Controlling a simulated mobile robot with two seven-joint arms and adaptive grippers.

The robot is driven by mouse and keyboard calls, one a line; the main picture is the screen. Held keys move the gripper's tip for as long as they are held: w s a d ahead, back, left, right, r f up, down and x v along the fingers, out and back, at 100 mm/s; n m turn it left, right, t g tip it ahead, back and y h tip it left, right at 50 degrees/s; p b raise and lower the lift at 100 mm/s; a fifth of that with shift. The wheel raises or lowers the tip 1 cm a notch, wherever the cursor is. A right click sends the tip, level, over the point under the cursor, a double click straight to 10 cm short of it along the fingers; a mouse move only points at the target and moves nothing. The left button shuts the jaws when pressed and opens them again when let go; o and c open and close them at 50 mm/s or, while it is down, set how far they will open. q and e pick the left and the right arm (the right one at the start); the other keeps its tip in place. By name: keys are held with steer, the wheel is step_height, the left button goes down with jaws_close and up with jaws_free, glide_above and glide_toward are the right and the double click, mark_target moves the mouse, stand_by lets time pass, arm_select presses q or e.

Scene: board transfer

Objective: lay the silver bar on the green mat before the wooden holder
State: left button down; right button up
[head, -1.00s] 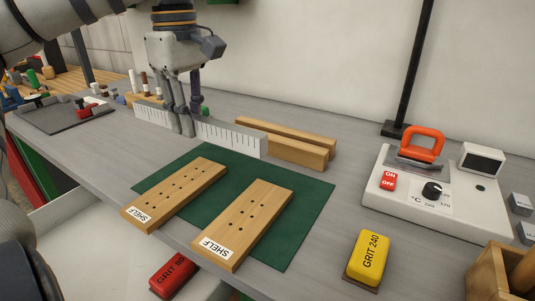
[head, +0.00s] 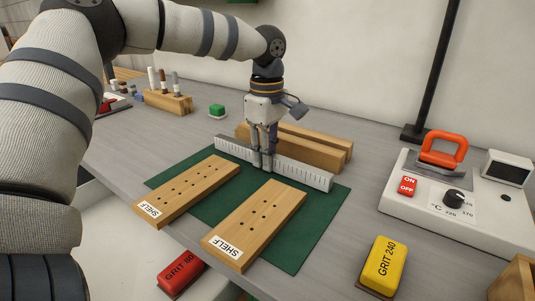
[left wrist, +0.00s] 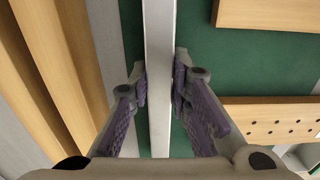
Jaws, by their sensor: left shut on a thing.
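The silver bar (head: 300,174), a long ruler-like strip with marks on its face, stands on edge along the back part of the green mat (head: 290,257), just before the wooden holder (head: 325,153). My left gripper (head: 264,168) points down and is shut on the bar near its middle. In the left wrist view the bar (left wrist: 160,60) runs between the two purple-padded fingers (left wrist: 161,88), with green mat on both sides and the holder (left wrist: 60,70) apart at the left. I cannot tell whether the bar's lower edge touches the mat. My right gripper is out of view.
Two drilled wooden shelf boards (head: 188,190) (head: 256,222) lie on the mat in front of the bar. A red grit block (head: 182,272) is at the lower left.

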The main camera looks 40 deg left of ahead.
arm_select(q)
steer(key=shift+f, duration=0.1)
steer(key=c, duration=1.5)
jaws_free()
step_height(320, 180, up, 12)
steer(key=shift+r, duration=0.15)
steer(key=shift+d, duration=0.1)
